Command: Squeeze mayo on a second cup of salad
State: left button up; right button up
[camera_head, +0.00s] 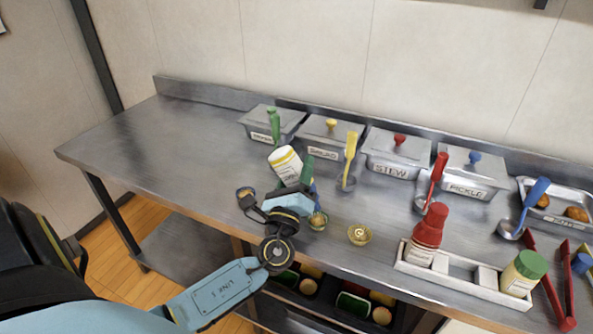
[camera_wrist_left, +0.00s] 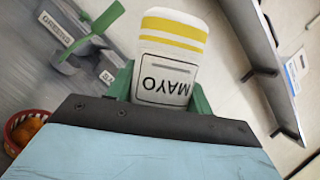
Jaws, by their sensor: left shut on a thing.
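The mayo bottle (camera_head: 289,165), white with yellow bands, is held tilted above the front of the steel table. My left gripper (camera_head: 302,177) is shut on it, with green fingers on either side. In the left wrist view the mayo bottle (camera_wrist_left: 168,62) shows its label upside down between the fingers of the left gripper (camera_wrist_left: 160,88). The bottle's nozzle is hidden. One small cup of salad (camera_head: 318,221) stands just below and beside the gripper. Another small cup (camera_head: 359,234) stands to its right. My right gripper is not in view.
Lidded steel bins, including stew (camera_head: 394,160) and pickle (camera_head: 470,180), line the back, with ladles near them. A white rack (camera_head: 455,272) holds a red bottle (camera_head: 429,230) and a green-capped jar (camera_head: 524,272). Red tongs (camera_head: 549,285) lie at right. The table's left (camera_head: 165,135) is clear.

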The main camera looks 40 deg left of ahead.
pick_arm(q)
jog(key=shift+w, duration=0.15)
jog(key=c, duration=0.3)
jog(key=shift+w+a, duration=0.1)
jog(key=shift+w, duration=0.2)
jog(key=shift+s, duration=0.2)
jog(key=shift+s+d, duration=0.2)
jog(key=shift+s, duration=0.45)
jog(key=o, duration=0.4)
